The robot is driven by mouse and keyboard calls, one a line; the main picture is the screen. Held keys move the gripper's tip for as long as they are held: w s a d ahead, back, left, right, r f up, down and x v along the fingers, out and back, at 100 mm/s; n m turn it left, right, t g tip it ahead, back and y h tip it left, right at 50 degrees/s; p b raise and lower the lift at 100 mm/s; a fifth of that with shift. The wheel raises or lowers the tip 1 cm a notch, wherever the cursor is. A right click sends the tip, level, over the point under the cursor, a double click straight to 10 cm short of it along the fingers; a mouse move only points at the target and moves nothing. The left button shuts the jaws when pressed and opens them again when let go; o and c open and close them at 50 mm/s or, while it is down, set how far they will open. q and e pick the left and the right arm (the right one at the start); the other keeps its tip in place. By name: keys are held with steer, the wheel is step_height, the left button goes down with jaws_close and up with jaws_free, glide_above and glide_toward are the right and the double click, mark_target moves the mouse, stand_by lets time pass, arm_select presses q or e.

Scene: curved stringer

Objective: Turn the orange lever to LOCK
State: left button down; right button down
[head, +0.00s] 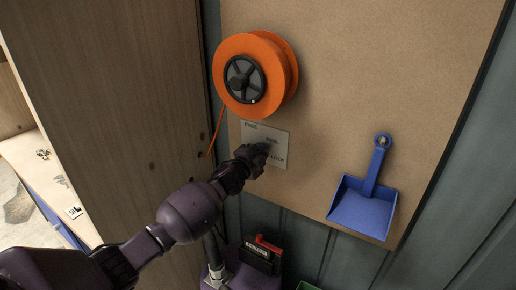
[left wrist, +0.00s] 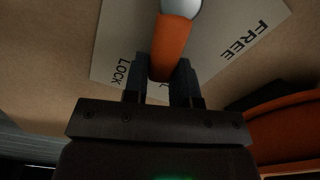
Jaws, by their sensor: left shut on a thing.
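The orange lever (left wrist: 173,45) shows in the left wrist view, running down from a silver round part (left wrist: 181,6) at the top edge. My left gripper (left wrist: 160,82) is shut on the lever, one dark finger on each side. The lever lies between the word LOCK (left wrist: 120,71) and the partly hidden middle word, with FREE (left wrist: 257,40) farther right. In the head view my left gripper (head: 258,155) is at the pale label plate (head: 283,142) and hides the lever. My right gripper is not in view.
An orange reel (head: 285,60) with a dark hub is mounted above the plate, its orange cord (head: 214,135) hanging left. A blue dustpan (head: 363,207) hangs to the right. A wooden panel (head: 120,100) stands left of my arm. The board between plate and dustpan is clear.

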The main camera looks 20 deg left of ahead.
arm_select(q)
steer(key=shift+d+f+m+b, duration=0.1)
steer(key=shift+f+m+b, duration=0.1)
steer(key=shift+f+m, duration=0.55)
steer(key=shift+d+f+m+b, duration=0.15)
steer(key=shift+f+m, duration=0.15)
steer(key=shift+m, duration=0.75)
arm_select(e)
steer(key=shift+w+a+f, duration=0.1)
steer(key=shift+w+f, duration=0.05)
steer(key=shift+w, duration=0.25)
arm_select(q)
steer(key=shift+a, duration=0.1)
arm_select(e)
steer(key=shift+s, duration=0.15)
arm_select(q)
steer(key=c, duration=0.9)
jaws_free()
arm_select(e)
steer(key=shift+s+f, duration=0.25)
arm_select(q)
steer(key=shift+s, duration=0.1)
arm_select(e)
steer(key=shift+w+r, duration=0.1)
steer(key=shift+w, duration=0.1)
